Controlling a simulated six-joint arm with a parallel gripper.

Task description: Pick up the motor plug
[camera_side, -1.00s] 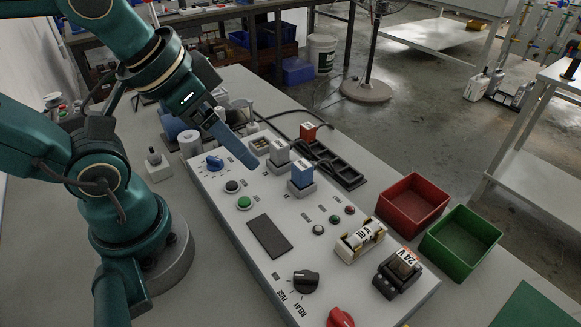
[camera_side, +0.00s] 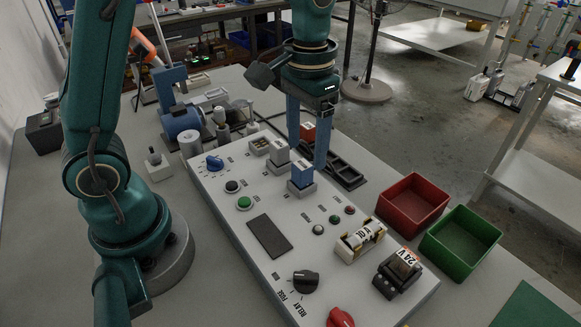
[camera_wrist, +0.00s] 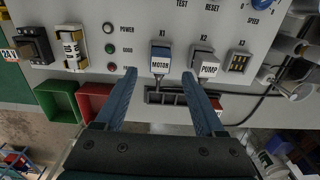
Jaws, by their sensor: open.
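The motor plug (camera_side: 302,174) is a blue block standing upright in a grey base on the panel. In the wrist view, the plug labelled MOTOR (camera_wrist: 160,65) sits at X1. My gripper (camera_side: 307,155) points down just behind the plug in the side view, with its two blue fingers apart and nothing held. In the wrist view, the gripper (camera_wrist: 159,73) has one fingertip on each side of the motor plug's picture position. The right fingertip appears between the motor plug and the PUMP plug. I cannot tell the exact height of the fingertips above the panel.
The grey PUMP plug (camera_side: 278,152) stands close beside at X2. A black slotted tray (camera_side: 345,172) lies behind the plugs, with a red block (camera_side: 308,132) near it. Red (camera_side: 412,203) and green (camera_side: 461,242) bins stand right. The fuse (camera_side: 361,239) and 24V relay (camera_side: 398,273) are on the panel.

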